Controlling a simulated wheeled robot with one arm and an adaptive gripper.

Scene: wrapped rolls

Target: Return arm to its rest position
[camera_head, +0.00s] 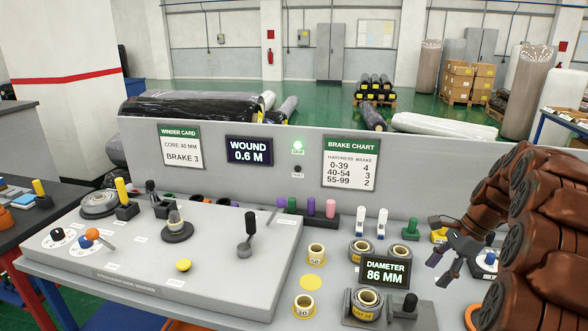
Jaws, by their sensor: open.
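My gripper (442,266) is at the right side of the bench, at the end of my brown arm (545,225). Its dark fingers point left and down and are spread apart, with nothing seen between them. It hangs just right of the diameter display (386,273), which reads 86 MM. My arm fills the right edge of the picture and hides the bench behind it.
A grey control panel (130,258) with knobs and levers covers the left of the bench. Tape rolls, one a yellow-cored roll (316,250), stand at centre right. A low grey wall (225,175) with signs closes the back.

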